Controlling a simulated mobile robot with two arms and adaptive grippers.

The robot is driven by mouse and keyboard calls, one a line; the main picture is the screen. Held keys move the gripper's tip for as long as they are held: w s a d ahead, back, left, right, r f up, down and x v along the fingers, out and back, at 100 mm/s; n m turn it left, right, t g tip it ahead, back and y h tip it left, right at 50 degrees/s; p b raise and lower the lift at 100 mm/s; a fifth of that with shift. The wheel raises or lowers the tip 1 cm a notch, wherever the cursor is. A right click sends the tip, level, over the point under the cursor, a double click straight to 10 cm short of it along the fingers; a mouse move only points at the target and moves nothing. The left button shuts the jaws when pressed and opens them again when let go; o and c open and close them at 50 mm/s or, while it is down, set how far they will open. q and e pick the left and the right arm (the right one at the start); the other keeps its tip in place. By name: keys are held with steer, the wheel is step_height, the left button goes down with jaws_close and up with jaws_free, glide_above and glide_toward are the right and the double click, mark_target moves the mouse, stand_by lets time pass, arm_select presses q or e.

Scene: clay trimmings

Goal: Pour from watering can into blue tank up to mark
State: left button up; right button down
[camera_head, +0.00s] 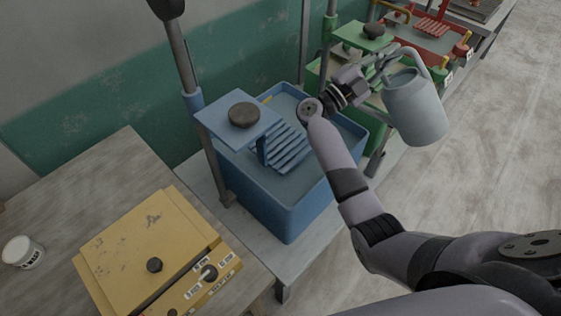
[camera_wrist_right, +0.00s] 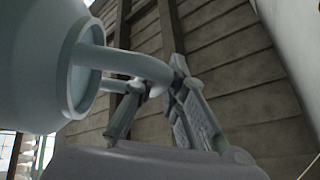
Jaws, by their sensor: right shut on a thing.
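The watering can (camera_head: 416,108) is pale grey-blue and hangs in the air to the right of the blue tank (camera_head: 276,206). My right gripper (camera_head: 382,72) is shut on the can's handle. The can's body (camera_wrist_right: 35,65) and the gripper fingers (camera_wrist_right: 155,100) around the handle also show in the right wrist view. The blue tank stands on a low bench, with a slatted blue rack and a small platform over its top. Grey liquid seems to show inside; a fill mark cannot be made out. My left gripper is not in view.
A brown lump (camera_head: 244,115) sits on the blue platform. A yellow box (camera_head: 150,250) with a knob and switches lies on the wooden table at left, near a white cup (camera_head: 22,252). Green and red (camera_head: 418,40) stations stand behind. The floor at right is clear.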

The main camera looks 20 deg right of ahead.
mark_target(416, 68)
steer(key=shift+s, duration=0.1)
stand_by(0.3)
steer(key=shift+s+d+f+m+g+y+b, duration=0.35)
steer(key=shift+s+d+m, duration=0.2)
steer(key=shift+m, duration=0.25)
steer(key=shift+d+f, duration=0.1)
steer(key=shift+f, duration=0.05)
steer(key=shift+s+d+f+m+g+y, duration=0.25)
steer(key=shift+s+d+f+m+g, duration=0.25)
steer(key=shift+f+m, duration=0.15)
steer(key=shift+s+d+f+m+g+y+b, duration=0.25)
steer(key=shift+s+d+f+m+y+b, duration=0.2)
steer(key=shift+f+m, duration=0.2)
stand_by(0.3)
